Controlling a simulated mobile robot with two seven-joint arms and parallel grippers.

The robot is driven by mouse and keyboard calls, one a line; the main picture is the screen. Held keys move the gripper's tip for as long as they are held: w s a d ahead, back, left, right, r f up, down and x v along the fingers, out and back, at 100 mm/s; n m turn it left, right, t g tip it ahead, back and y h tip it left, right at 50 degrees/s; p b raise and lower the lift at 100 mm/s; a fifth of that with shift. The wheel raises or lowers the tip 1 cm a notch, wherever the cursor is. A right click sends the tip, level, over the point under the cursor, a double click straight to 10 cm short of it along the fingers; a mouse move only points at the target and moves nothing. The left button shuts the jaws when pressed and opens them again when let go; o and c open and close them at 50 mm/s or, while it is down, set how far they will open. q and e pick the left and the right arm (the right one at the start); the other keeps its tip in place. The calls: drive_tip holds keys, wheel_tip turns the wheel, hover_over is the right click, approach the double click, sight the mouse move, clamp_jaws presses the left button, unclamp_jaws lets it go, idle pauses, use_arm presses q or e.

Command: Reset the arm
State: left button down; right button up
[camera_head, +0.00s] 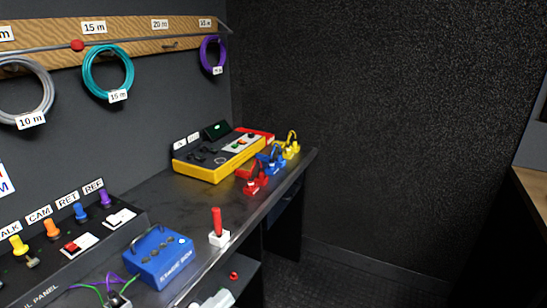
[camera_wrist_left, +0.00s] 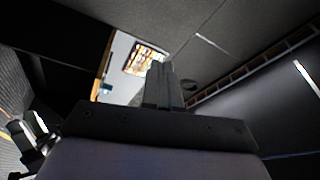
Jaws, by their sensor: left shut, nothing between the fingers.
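My left gripper (camera_wrist_left: 161,68) shows in the left wrist view with its two grey fingers together and nothing between them. It points at a ceiling or upper wall area, away from any object. I cannot make out the left gripper clearly in the head view. My right gripper does not show in either view.
A dark desk (camera_head: 190,205) runs along the left wall. It carries a blue box (camera_head: 160,257), a red-handled lever (camera_head: 217,225), a yellow console (camera_head: 222,155) and small red, blue and yellow devices. Coiled cables, including a teal coil (camera_head: 86,72), hang above. Floor (camera_head: 340,288) right of the desk looks clear.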

use_arm(q)
drive_tip(key=s+a+f+n+g+y, duration=0.2)
drive_tip(key=s+a+f+n+y, duration=0.3)
drive_tip(key=s+f+n, duration=0.2)
drive_tip(key=s+a+f+n+g+y, duration=0.2)
drive_tip(key=s+a+f+n+y, duration=0.3)
drive_tip(key=f+n, duration=0.6)
drive_tip(key=shift+s+a+f+n+y, duration=0.2)
drive_tip(key=shift+s+f+n+y, duration=0.25)
drive_tip(key=shift+s+n, duration=0.75)
